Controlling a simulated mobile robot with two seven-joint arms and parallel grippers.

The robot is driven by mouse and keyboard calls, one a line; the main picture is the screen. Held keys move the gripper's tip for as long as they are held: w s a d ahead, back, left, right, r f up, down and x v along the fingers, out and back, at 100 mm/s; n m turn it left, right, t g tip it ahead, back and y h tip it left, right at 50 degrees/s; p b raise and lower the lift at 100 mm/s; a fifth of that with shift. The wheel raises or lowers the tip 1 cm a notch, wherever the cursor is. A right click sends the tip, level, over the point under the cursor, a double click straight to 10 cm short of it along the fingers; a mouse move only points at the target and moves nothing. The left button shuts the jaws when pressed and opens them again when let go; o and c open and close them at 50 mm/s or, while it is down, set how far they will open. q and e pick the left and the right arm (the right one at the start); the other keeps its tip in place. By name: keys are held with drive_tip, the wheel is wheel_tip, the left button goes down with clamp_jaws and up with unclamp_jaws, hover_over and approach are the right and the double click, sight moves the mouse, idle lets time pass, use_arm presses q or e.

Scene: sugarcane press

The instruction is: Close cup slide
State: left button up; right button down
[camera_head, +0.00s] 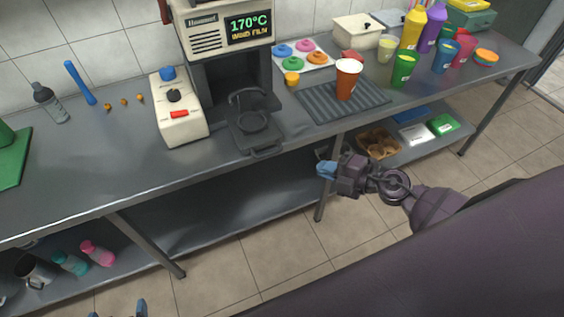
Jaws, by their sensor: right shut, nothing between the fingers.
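The cup sealing machine (225,38) stands on the counter, its lit display reading 170°C. Its dark cup slide (252,132) sticks out at the front, with a round ring holder on it and a handle (266,152) at the counter's front edge. No cup sits in the ring. My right gripper (322,170) is shut and empty, in front of the counter edge, to the right of and lower in the picture than the handle, and apart from it. My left gripper (118,311) barely shows at the bottom edge, its two blue fingertips spread apart.
A white control box (181,125) with a red switch stands left of the slide. An orange cup (347,78) stands on a dark ribbed mat (318,103) to the right. Several coloured cups and bottles fill the counter's right end. A lower shelf (200,215) runs beneath.

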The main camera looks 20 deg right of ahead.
approach(277, 151)
drive_tip(key=w+a, duration=0.1)
drive_tip(key=a, duration=0.3)
use_arm(q)
wheel_tip(277, 151, down, 2)
drive_tip(key=shift+d+f+b, duration=0.15)
drive_tip(key=shift+f+b, duration=0.05)
drive_tip(key=shift+b, duration=0.9)
use_arm(e)
drive_tip(key=w, duration=0.1)
drive_tip(key=w+f, duration=0.2)
drive_tip(key=w, duration=0.1)
drive_tip(key=shift+w+d, duration=0.1)
use_arm(q)
drive_tip(key=shift+w+r, duration=0.15)
drive_tip(key=shift+w, duration=0.1)
use_arm(e)
drive_tip(key=shift+r, duration=0.1)
drive_tip(key=shift+w, duration=0.1)
